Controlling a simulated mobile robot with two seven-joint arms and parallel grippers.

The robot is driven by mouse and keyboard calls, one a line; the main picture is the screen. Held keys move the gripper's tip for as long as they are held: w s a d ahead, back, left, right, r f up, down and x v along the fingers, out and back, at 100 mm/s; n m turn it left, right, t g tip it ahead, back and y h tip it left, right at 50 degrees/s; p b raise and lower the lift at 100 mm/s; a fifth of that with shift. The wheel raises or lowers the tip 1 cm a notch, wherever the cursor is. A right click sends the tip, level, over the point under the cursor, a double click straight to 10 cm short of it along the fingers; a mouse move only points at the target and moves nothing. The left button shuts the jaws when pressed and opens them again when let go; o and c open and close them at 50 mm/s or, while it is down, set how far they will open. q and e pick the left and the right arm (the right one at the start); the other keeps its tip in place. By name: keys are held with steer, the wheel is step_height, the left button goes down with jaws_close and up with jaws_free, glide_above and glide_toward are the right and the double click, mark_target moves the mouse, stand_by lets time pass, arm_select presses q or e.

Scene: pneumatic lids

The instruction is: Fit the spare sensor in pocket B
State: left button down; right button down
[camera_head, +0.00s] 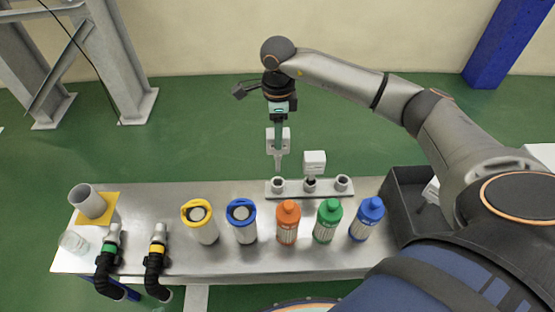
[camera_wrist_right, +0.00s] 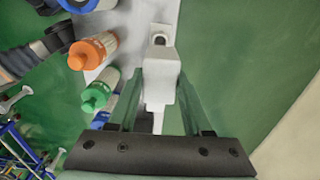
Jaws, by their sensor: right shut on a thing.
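My right gripper (camera_head: 279,118) points down above the back edge of the bench and is shut on a white boxy sensor (camera_head: 272,146). The held sensor (camera_wrist_right: 160,82) also shows between the fingers in the right wrist view. Its stem hangs down over the left pocket of a metal rack (camera_head: 327,190); whether it touches the pocket I cannot tell. A second white sensor (camera_head: 315,158) stands upright in the middle pocket. The left pocket (camera_head: 278,185) and the right pocket (camera_head: 343,183) look empty. No pocket letters are readable. My left gripper is out of view.
In front of the rack stand orange (camera_head: 288,222), green (camera_head: 327,222) and blue (camera_head: 367,219) bottles, plus yellow-topped (camera_head: 200,222) and blue-topped (camera_head: 241,222) canisters. A dark bin (camera_head: 402,200) sits at the right. Black hose fittings and a grey cup (camera_head: 89,202) are at the left.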

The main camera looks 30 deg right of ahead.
steer(key=shift+r+p, duration=0.7)
steer(key=shift+r, duration=0.5)
steer(key=shift+r+p, duration=0.35)
steer(key=shift+r, duration=0.3)
